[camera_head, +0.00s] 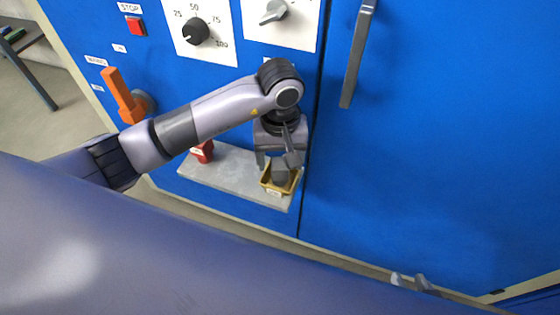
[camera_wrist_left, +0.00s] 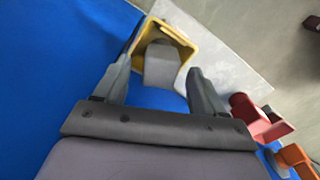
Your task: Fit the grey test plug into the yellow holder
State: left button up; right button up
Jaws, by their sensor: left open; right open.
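The yellow holder (camera_head: 267,182) stands at the right end of a grey shelf on the blue cabinet front. The grey test plug (camera_head: 281,176) is at the holder, under my left gripper (camera_head: 280,162). In the left wrist view the grey plug (camera_wrist_left: 161,66) sits within the yellow holder's (camera_wrist_left: 180,29) walls; how deep it sits I cannot tell. My left gripper (camera_wrist_left: 158,84) is open, with one finger on each side of the plug and gaps beside it. My right gripper (camera_head: 414,282) is at the bottom edge, mostly cut off, away from the holder.
The grey shelf (camera_head: 230,172) also carries a red block (camera_head: 203,151) to the left. An orange lever (camera_head: 122,96), a red stop button (camera_head: 136,26) and black knob (camera_head: 196,31) are on the panel. A vertical door handle (camera_head: 357,55) sticks out at the right.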

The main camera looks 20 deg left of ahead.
aim_at(280, 163)
pick_arm(q)
notch_tip(280, 163, up, 6)
jog(key=shift+f, duration=0.2)
dwell(0.5)
